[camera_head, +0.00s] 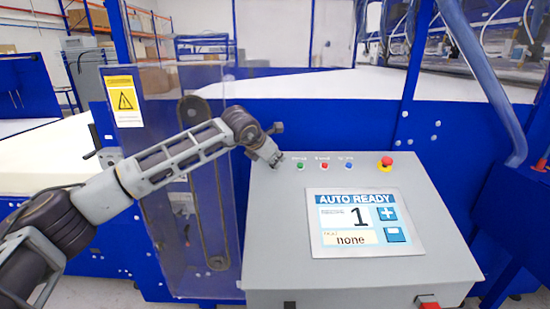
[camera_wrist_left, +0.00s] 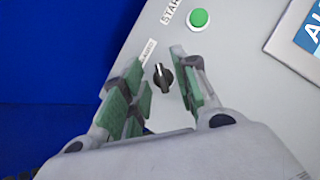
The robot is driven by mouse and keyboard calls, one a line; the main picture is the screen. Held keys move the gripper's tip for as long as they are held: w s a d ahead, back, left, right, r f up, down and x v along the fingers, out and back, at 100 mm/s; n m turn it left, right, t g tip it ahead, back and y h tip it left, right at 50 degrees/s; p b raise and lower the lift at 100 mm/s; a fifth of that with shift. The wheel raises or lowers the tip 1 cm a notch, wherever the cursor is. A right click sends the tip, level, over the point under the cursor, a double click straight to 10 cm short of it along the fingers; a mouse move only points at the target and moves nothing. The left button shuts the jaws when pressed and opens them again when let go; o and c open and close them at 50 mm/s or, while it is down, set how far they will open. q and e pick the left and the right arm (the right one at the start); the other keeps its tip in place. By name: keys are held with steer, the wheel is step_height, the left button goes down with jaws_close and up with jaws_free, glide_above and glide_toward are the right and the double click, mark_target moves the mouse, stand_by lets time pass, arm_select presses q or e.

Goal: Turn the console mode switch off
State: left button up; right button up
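The console (camera_head: 365,280) is a grey sloped box with a screen (camera_head: 366,222) that reads "AUTO READY", "1" and "none". The mode switch (camera_wrist_left: 163,77) is a small black knob on the panel, seen in the left wrist view. In the head view my left gripper (camera_head: 273,161) hides it at the panel's upper left corner. In the left wrist view my left gripper (camera_wrist_left: 163,92) is open, with green-padded fingers on either side of the knob and gaps between. Whether the fingertips touch the panel cannot be told. My right gripper is not in view.
A green button (camera_head: 300,166) sits right of the switch, then a red one (camera_head: 325,166), a blue one (camera_head: 350,166) and a red emergency stop (camera_head: 386,163). A clear guard panel (camera_head: 180,250) with a belt stands left of the console, behind my left arm.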

arm_select(q)
steer(key=shift+w+d+f, duration=0.25)
steer(key=shift+w+f, duration=0.4)
jaws_close()
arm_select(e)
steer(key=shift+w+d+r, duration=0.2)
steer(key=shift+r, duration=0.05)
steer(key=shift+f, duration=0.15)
